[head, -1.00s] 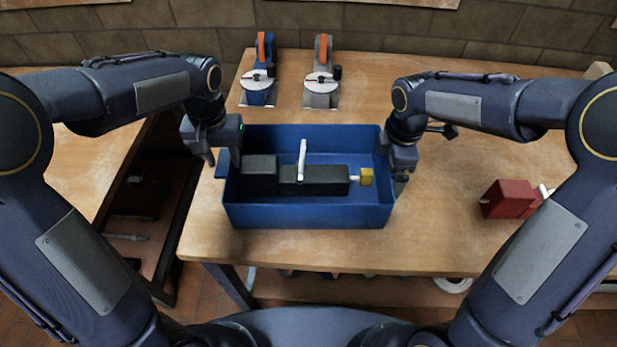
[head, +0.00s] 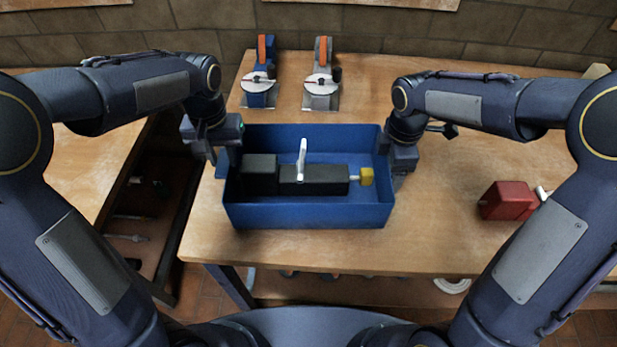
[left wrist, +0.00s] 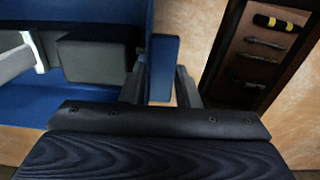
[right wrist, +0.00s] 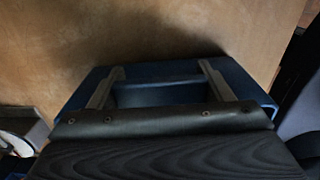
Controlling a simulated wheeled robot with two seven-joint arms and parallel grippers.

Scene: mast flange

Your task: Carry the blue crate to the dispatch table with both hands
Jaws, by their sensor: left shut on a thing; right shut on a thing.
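The blue crate (head: 310,214) is level in the middle of the head view, over the wooden table. I cannot tell whether its base touches the tabletop. It holds a dark block-shaped tool (head: 315,182) with a white lever and a yellow end. My left gripper (head: 226,156) is shut on the crate's left side; the left wrist view shows a blue tab (left wrist: 165,60) between its fingers. My right gripper (head: 398,172) is shut on the crate's right side; the right wrist view shows its fingers at the blue rim (right wrist: 165,72). I cannot tell which surface is the dispatch table.
The wooden table (head: 450,225) carries a red block (head: 506,201) at right and two dial devices, one blue (head: 258,88) and one grey (head: 321,88), behind the crate. Another wooden bench (head: 85,165) stands at left, across a dark gap with shelved tools. A brick wall closes the back.

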